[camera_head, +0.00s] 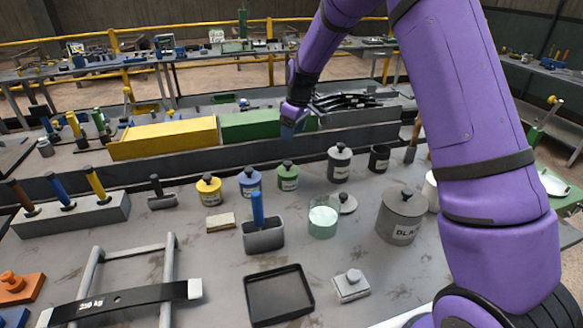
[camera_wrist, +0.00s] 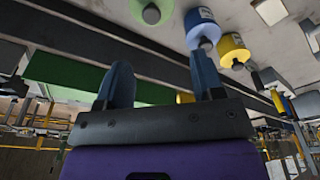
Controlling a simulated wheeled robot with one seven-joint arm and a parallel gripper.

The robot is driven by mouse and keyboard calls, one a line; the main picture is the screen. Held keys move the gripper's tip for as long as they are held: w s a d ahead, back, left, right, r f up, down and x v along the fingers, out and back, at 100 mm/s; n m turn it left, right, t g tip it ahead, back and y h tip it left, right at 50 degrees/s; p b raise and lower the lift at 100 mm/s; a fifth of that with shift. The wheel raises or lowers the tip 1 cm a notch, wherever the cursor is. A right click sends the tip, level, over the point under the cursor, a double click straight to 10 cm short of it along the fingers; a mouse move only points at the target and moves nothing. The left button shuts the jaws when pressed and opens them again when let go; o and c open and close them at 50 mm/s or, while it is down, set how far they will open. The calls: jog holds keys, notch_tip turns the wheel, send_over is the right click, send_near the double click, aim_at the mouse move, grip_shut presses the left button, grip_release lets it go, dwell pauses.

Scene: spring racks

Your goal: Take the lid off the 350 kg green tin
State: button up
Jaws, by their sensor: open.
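The green tin (camera_head: 288,182) stands upright on the bench, in the row of small tins, with a dark knobbed lid (camera_head: 287,165) on top. Its label is too small to read. The tin's edge also shows at the top of the wrist view (camera_wrist: 150,4), with its knob hanging down in that picture. My gripper (camera_head: 288,132) is above and behind the tin, near the green box, apart from the lid. In the wrist view my gripper (camera_wrist: 160,75) is open, its two blue fingers apart with nothing between them.
A blue tin (camera_head: 250,184) and a yellow tin (camera_head: 209,191) stand left of the green one, a grey tin (camera_head: 340,167) right. A long dark rail (camera_head: 240,157) runs behind them. In front stand a glass jar (camera_head: 323,222) and a blue-handled block (camera_head: 263,238).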

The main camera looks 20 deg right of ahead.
aim_at(288, 162)
jog(key=w+f, duration=0.1)
jog(key=f, duration=0.1)
jog(key=w+f, duration=0.1)
jog(key=f, duration=0.1)
jog(key=shift+w+d, duration=0.1)
jog(key=shift+w, duration=0.05)
jog(key=f, duration=0.7)
jog(key=w+a+f, duration=0.1)
jog(key=f, duration=0.2)
jog(key=shift+f, duration=0.2)
jog(key=shift+c, duration=0.3)
jog(key=c, duration=0.9)
